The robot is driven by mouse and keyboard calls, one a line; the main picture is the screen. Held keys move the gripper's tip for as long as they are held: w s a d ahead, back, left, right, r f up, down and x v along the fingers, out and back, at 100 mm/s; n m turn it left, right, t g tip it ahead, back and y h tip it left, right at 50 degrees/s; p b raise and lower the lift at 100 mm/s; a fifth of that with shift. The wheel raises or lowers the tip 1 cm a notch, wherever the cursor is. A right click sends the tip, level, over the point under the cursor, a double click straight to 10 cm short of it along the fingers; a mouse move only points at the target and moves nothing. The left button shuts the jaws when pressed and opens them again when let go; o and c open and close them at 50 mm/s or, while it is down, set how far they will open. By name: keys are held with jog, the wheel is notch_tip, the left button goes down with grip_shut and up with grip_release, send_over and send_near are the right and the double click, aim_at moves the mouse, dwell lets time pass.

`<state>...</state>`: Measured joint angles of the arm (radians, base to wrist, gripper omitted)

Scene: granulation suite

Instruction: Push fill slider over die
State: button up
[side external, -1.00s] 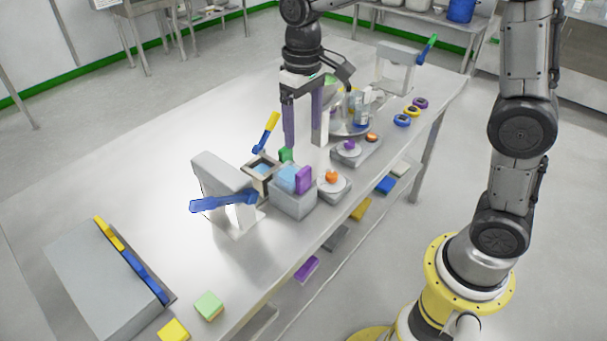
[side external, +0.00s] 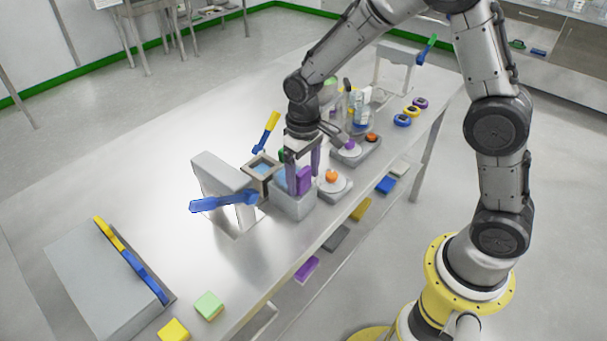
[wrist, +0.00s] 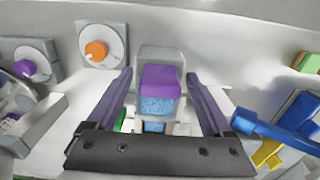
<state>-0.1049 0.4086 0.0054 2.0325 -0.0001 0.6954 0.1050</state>
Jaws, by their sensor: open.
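A purple block (side external: 304,181), which I take to be the fill slider's handle, sits against a light blue part on a grey block (side external: 292,202) beside the grey press frame (side external: 222,190). In the wrist view the purple block (wrist: 160,79) has a speckled blue face (wrist: 156,105). My gripper (side external: 303,166) is low over the grey block, open, pointing down. In the wrist view its fingers (wrist: 159,75) stand on either side of the purple block with gaps. An open square frame (side external: 261,166) with blue inside stands beside the press. I cannot clearly make out the die.
A blue lever (side external: 225,201) sticks out from the press, and a yellow-handled lever (side external: 267,131) stands behind. An orange-knobbed dial (side external: 333,183) is close on the right. A purple-knobbed unit (side external: 352,148) lies farther back.

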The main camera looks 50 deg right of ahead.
grip_shut()
dwell(0.4)
